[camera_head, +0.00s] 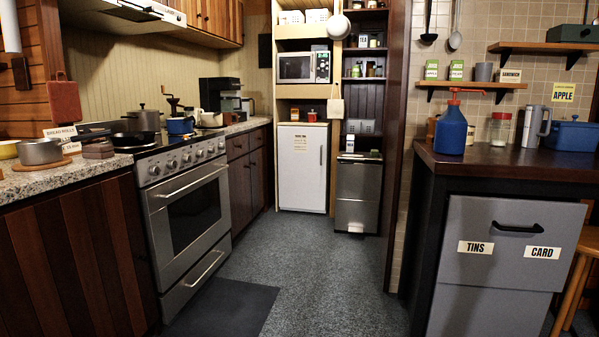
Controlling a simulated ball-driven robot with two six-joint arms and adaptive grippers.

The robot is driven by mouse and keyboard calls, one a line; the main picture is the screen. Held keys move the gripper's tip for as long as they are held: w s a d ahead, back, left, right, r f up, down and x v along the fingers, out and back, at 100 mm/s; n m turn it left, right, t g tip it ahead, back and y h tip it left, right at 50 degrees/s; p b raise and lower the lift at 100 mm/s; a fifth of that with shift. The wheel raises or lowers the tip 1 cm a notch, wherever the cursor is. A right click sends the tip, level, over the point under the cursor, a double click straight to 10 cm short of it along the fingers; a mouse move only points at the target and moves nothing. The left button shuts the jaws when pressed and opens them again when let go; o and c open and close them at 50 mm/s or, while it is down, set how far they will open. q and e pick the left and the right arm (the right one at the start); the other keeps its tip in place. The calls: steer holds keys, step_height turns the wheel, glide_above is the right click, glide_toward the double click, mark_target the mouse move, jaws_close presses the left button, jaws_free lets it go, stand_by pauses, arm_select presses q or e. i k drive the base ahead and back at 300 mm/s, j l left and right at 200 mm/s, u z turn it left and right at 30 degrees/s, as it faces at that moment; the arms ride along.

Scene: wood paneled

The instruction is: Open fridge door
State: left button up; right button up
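The small white fridge (301,168) stands at the far end of the kitchen aisle, in a wooden shelf unit below the microwave. Its door looks shut. A slim vertical handle (321,155) runs along the door's right edge, and a small paper notice is stuck on the upper part of the door. Neither of my grippers shows in the head view, so I cannot tell whether they are open or shut.
A grey floor (295,262) runs clear up to the fridge. A steel oven (190,218) and counter line the left side. A metal bin (357,192) stands right of the fridge. A grey recycling cabinet (505,262) under a dark counter fills the right foreground.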

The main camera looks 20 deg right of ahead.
mark_target(302, 151)
steer(key=i+z, duration=0.4)
steer(key=i, duration=4.95)
